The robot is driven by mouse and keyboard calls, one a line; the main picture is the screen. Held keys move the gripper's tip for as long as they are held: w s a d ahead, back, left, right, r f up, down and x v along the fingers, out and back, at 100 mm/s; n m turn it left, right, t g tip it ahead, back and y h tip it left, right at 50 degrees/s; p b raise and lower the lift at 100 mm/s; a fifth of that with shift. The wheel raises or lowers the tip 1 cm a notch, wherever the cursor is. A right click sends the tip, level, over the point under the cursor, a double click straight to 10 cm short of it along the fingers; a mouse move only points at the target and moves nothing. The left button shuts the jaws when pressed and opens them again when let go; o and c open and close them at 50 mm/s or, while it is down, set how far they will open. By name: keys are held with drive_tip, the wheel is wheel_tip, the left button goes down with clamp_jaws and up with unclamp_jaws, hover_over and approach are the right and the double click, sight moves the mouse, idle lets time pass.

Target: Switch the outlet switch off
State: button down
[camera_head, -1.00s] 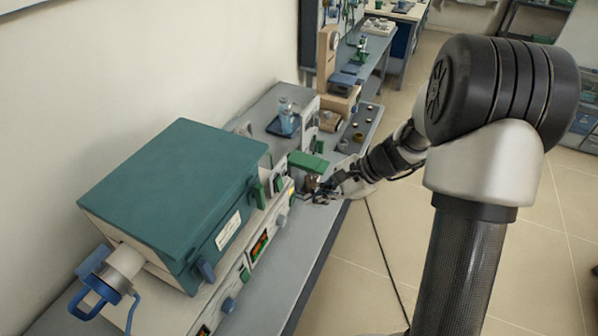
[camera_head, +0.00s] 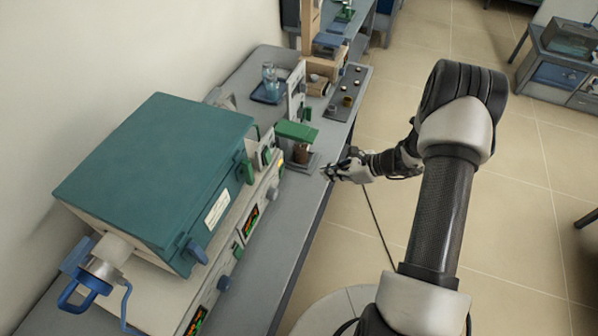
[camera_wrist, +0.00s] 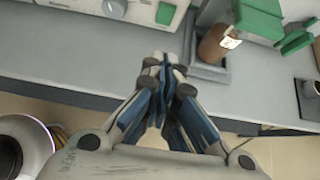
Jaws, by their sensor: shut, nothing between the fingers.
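My gripper (camera_head: 327,174) is shut and empty at the front edge of the bench. In the wrist view its fingertips (camera_wrist: 163,64) meet over the grey bench top, apart from anything else. The teal-topped furnace (camera_head: 160,180) stands on the bench to the left, on a white base with lit displays and green and blue controls. A white panel with a small green part (camera_wrist: 165,13) is at the top of the wrist view. I cannot tell for sure which of these small parts is the outlet switch, or its position.
A green-topped device (camera_head: 297,131) with a brown cylinder (camera_head: 302,153) stands just beyond my gripper; the cylinder also shows in the wrist view (camera_wrist: 213,45). A blue tray with glassware (camera_head: 269,88) is farther back. The bench strip before the furnace is clear.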

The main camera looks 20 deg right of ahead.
sight(283, 170)
drive_tip(key=b+x, duration=0.3)
drive_tip(key=x, duration=0.7)
drive_tip(key=shift+a+f, duration=0.2)
drive_tip(key=shift+f, duration=0.05)
drive_tip(key=shift+w+a+r, duration=0.2)
drive_tip(key=shift+w+a, duration=0.2)
drive_tip(key=shift+a, duration=0.1)
drive_tip(key=shift+w+a+r, duration=0.15)
drive_tip(key=shift+w+a, duration=0.2)
drive_tip(key=shift+a, duration=0.1)
drive_tip(key=shift+w+a+r+b, duration=0.15)
drive_tip(key=shift+w+a+b, duration=0.2)
drive_tip(key=shift+a, duration=0.1)
drive_tip(key=shift+w+a+r, duration=0.25)
drive_tip(key=shift+a, duration=0.15)
drive_tip(key=shift+r+p, duration=0.45)
drive_tip(key=shift+r, duration=0.35)
